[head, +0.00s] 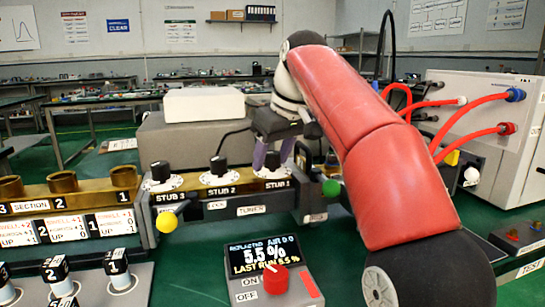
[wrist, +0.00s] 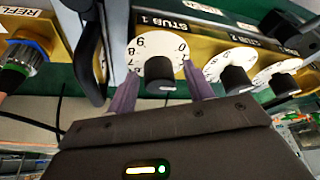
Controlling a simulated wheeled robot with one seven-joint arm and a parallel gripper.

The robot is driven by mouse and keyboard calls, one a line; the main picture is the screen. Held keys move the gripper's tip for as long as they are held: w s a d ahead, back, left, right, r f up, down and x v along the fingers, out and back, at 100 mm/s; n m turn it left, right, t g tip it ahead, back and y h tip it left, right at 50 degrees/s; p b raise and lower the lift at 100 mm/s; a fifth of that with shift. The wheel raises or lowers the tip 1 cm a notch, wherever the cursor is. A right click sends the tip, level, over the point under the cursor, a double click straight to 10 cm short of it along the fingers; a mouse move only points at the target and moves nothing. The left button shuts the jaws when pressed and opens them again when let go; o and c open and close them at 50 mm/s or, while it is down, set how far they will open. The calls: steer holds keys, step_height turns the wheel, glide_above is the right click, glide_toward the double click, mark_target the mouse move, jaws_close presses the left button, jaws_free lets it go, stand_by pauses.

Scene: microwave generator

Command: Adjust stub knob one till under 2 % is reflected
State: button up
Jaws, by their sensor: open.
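The stub 1 knob (head: 272,160) is black on a white numbered dial, at the right end of the gold tuner block. In the wrist view, the stub 1 knob (wrist: 160,75) sits between the two purple fingers of my gripper (wrist: 160,92). The fingers are spread with visible gaps on both sides, so it is not gripped. In the head view my gripper (head: 272,154) is at this knob, partly hiding it. The display (head: 262,254) shows 5.5 % in large figures and LAST RUN 5.5 % below; its top line is hard to read.
The stub 2 knob (head: 218,166) and stub 3 knob (head: 160,171) stand to the left on the same block. A red rotary switch (head: 275,279) marked ON and OFF is below the display. A grey box stands behind.

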steer(key=c, duration=1)
steer(key=shift+r+m, duration=0.1)
steer(key=shift+m, duration=0.2)
steer(key=m+t+h+p, duration=0.1)
steer(key=m+p, duration=0.1)
steer(key=shift+r+m, duration=0.1)
steer(key=shift+m, duration=0.2)
steer(key=m+h+p, duration=0.1)
steer(key=m, duration=0.3)
steer(key=shift+m+h, duration=0.3)
steer(key=shift+h, duration=0.1)
steer(key=m+h, duration=0.1)
steer(key=m, duration=0.3)
steer(key=shift+h, duration=0.3)
steer(key=m, duration=0.2)
steer(key=m+h, duration=0.1)
steer(key=m, duration=0.2)
steer(key=shift+g+h, duration=0.3)
steer(key=shift+g, duration=0.1)
